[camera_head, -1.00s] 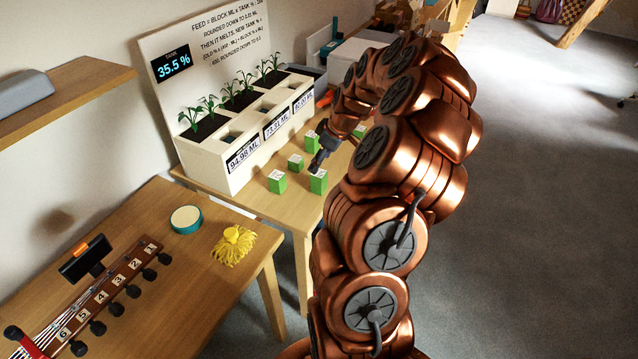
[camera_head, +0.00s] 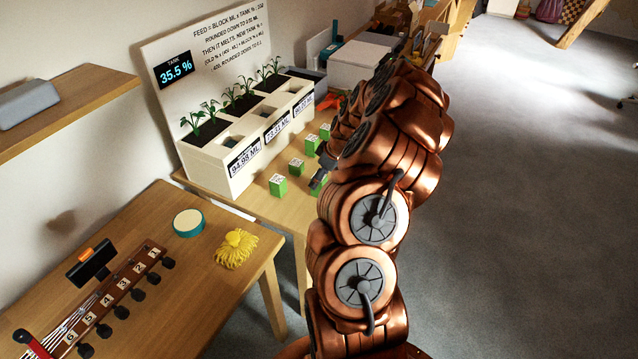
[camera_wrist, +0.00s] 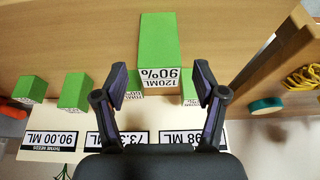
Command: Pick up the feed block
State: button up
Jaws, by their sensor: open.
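Several green feed blocks with white labels stand on the planter table. In the wrist view one block (camera_wrist: 158,42), labelled 120ML 90%, is nearest, centred between and beyond my fingertips. My gripper (camera_wrist: 160,88) is open and empty; I cannot tell whether a finger touches a block. In the head view my gripper (camera_head: 319,179) is low over the table, partly hiding a block (camera_head: 317,188) at its right front. Other blocks stand to its left (camera_head: 278,185) and behind it (camera_head: 297,167) (camera_head: 312,144). In the wrist view more blocks (camera_wrist: 75,91) (camera_wrist: 31,88) stand to the left.
The white planter (camera_head: 205,165) with seedlings and ML labels stands behind the blocks; its tank display (camera_head: 174,70) reads 35.5 %. A nearer table (camera_head: 190,275) holds a teal round tin (camera_head: 188,223), a yellow tasselled thing (camera_head: 236,248) and a stringed instrument neck (camera_head: 110,298).

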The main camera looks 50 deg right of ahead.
jog(key=shift+w+f, duration=0.25)
jog(key=shift+f, duration=0.4)
jog(key=shift+c, duration=0.2)
jog(key=c, duration=1.3)
jog(key=shift+r, duration=0.1)
